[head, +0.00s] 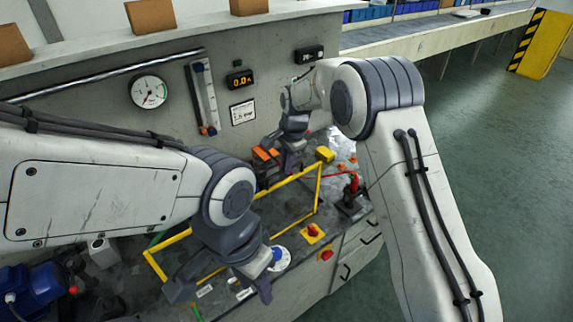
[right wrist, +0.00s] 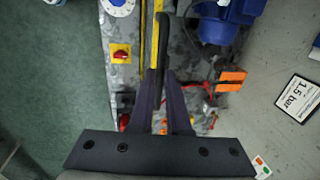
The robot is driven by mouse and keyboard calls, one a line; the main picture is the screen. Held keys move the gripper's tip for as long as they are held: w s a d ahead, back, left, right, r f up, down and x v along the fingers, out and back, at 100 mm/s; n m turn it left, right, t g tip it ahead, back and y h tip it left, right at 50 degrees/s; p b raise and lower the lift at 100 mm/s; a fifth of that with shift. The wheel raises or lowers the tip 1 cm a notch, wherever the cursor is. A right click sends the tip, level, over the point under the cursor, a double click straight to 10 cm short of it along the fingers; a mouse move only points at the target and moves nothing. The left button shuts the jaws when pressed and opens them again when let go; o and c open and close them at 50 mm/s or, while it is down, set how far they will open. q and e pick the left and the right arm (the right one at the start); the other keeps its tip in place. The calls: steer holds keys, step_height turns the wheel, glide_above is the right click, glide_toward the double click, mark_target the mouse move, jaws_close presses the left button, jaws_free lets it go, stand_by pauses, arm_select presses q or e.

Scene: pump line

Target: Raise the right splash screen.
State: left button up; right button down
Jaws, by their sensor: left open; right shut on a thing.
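The splash screen (head: 318,188) has a yellow frame around a see-through pane and stands over the bench in the head view. Whether its left part belongs to a second screen, I cannot tell, because my left arm covers the middle. My right gripper (head: 291,168) is at the frame's upper edge, near its right end. In the right wrist view, my right gripper (right wrist: 163,78) is shut on the yellow frame bar (right wrist: 156,30), with a dark strip beside it. My left gripper (head: 222,286) is open at the bench front, left of a white-and-blue dial (head: 279,259).
A red-handled part (head: 353,185) and a yellow-and-red switch (head: 313,232) sit at the bench's right. A blue motor (head: 38,287) is at the lower left. The wall carries a gauge (head: 148,91) and a display (head: 240,79). Green floor (head: 470,150) is open at right.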

steer(key=c, duration=0.9)
jaws_free()
steer(key=shift+w+r, duration=0.15)
steer(key=shift+r, duration=0.3)
steer(key=shift+f, duration=0.15)
steer(key=shift+r+b, duration=0.3)
steer(key=shift+r, duration=0.1)
steer(key=r+b, duration=0.1)
steer(key=r, duration=0.2)
steer(key=s+d+r, duration=0.1)
steer(key=r, duration=0.2)
steer(key=r+b, duration=0.1)
steer(key=r, duration=0.2)
steer(key=shift+s+d+r+b, duration=0.15)
steer(key=shift+s+r+b, duration=0.1)
steer(key=shift+s+b, duration=0.1)
